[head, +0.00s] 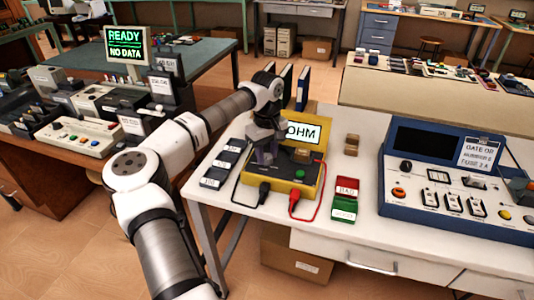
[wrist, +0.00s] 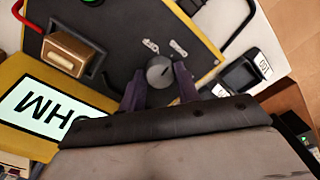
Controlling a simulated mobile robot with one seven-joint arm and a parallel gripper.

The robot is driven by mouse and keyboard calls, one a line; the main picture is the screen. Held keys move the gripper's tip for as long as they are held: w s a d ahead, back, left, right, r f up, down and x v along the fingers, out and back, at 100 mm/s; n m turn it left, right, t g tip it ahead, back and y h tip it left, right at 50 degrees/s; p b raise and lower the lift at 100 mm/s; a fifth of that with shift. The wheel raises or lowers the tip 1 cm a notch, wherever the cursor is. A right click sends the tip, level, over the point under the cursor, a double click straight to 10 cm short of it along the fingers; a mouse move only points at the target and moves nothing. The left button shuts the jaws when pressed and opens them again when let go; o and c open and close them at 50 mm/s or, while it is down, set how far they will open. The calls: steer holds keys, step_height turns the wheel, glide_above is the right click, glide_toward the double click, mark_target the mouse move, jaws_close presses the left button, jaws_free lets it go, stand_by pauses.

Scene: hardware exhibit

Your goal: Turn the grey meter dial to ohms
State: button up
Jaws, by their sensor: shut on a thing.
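The yellow-framed meter (head: 320,178) stands on the white bench with a dark top panel. Its raised display (head: 304,133) reads OHM; in the wrist view the display (wrist: 42,108) appears upside down. The round grey dial (wrist: 160,71) sits on the panel. My gripper (wrist: 160,84) is shut on the dial, with one dark finger on each side. In the head view my gripper (head: 267,157) is over the left part of the panel and hides the dial.
A tan block (head: 303,156) and a green button (head: 300,173) are on the meter panel. Black (head: 238,190) and red (head: 317,214) leads curve from its front. Dark labelled blocks (head: 222,162) stand left; red and green blocks (head: 346,187) and a blue console (head: 440,205) stand right.

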mark_target(267, 156)
steer(key=shift+m, duration=0.6)
steer(key=o, duration=1)
step_height(267, 156, up, 14)
steer(key=shift+f+b, duration=0.1)
steer(key=shift+b, duration=0.8)
